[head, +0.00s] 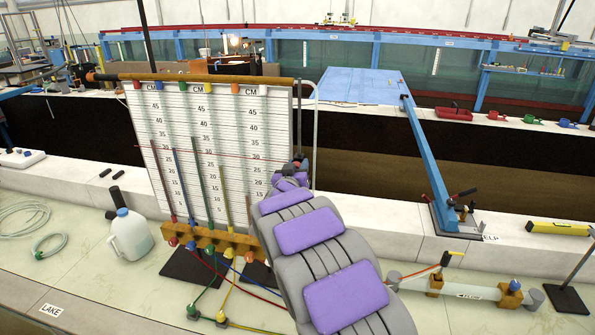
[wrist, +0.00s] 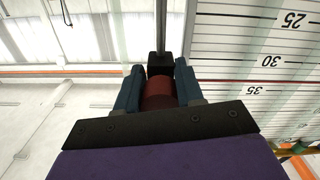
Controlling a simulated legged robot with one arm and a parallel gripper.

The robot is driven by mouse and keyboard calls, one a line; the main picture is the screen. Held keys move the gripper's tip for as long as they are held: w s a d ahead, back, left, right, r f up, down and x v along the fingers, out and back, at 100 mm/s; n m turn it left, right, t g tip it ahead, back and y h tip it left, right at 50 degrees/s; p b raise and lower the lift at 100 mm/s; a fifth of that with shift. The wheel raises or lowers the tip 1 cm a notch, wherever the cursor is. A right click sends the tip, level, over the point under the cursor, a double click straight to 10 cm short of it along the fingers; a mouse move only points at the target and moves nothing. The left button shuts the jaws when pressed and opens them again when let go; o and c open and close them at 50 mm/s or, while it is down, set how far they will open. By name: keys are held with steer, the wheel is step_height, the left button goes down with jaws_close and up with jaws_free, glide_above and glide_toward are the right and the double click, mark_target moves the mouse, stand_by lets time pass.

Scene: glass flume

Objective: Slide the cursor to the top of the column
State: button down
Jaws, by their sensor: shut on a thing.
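The white scale board (head: 225,125) stands upright on the bench, with several coloured tubes in front of it. The cursor's thin red line (head: 225,155) crosses the board near the 30 marks; in the wrist view the line (wrist: 250,81) lies between 30 and 35. My gripper (head: 299,164) is at the board's right edge, partly hidden by my arm. In the wrist view its blue fingers (wrist: 158,88) are shut on the cursor's red knob (wrist: 158,92). A black block (wrist: 160,64) sits beyond the knob on the grey upright column (wrist: 161,25).
An orange-brown bar (head: 195,77) runs along the board's top. A white jug (head: 130,236) stands left of the board; a wooden block (head: 215,240) and hoses lie at its foot. A blue beam (head: 428,165) leans at the right.

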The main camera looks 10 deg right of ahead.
steer(key=shift+r+p, duration=1.55)
steer(key=shift+r, duration=1.05)
steer(key=c, duration=0.8)
jaws_free()
steer(key=shift+w+a+f, duration=0.1)
steer(key=shift+o, duration=0.3)
steer(key=b+v, duration=0.1)
steer(key=v, duration=1.6)
steer(key=shift+a, duration=0.25)
steer(key=shift+f, duration=0.1)
